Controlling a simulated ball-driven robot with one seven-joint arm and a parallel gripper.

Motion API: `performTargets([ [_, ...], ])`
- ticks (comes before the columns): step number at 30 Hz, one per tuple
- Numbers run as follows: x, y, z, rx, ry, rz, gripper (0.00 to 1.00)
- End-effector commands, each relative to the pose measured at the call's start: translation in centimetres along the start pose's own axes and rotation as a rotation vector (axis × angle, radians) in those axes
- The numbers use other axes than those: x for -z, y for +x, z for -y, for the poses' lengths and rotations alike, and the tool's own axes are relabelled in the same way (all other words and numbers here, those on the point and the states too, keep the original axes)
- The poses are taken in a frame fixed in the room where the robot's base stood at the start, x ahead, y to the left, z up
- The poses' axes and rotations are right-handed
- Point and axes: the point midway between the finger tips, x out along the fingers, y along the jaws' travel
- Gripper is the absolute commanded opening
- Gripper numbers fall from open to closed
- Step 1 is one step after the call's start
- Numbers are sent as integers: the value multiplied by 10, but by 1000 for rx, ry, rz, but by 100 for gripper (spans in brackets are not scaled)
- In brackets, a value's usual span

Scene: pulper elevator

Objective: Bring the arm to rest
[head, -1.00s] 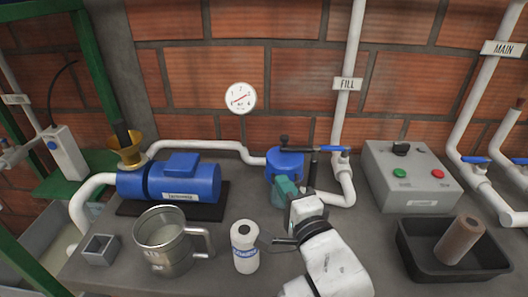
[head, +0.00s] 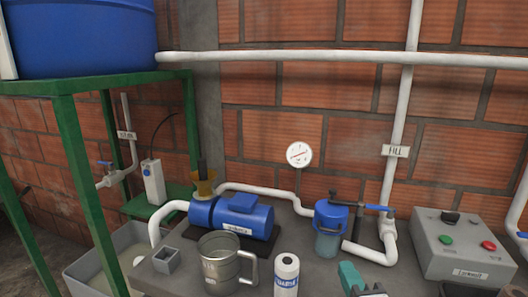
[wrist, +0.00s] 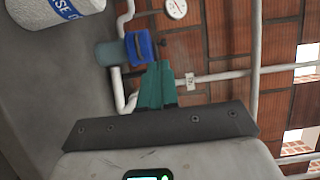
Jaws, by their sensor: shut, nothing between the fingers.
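My gripper (head: 350,278) is at the bottom edge of the head view, with its teal fingers pointing up the picture and only a little of the white wrist showing. In the wrist view its teal fingers (wrist: 155,88) are together with nothing between them. The blue-capped filter housing (head: 329,222) stands behind it on the bench and shows just beyond the fingertips in the wrist view (wrist: 139,46). Most of my arm is outside the head view.
A white labelled bottle (head: 286,273) stands left of my gripper, with a metal jug (head: 219,265) and blue pump (head: 243,212) farther left. A grey control box (head: 462,247) is at right. White pipes (head: 398,130) and a gauge (head: 299,154) are along the brick wall.

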Motion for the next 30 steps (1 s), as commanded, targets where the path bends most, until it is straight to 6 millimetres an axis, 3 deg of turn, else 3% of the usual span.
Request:
performTargets([
  [8, 11, -7, -19, -72, -81, -19, 0],
  [20, 48, -41, -85, -344, -364, -31, 0],
  [26, 74, -88, -141, -603, -608, 46, 0],
  [30, 92, -149, -191, -851, -829, 219, 0],
])
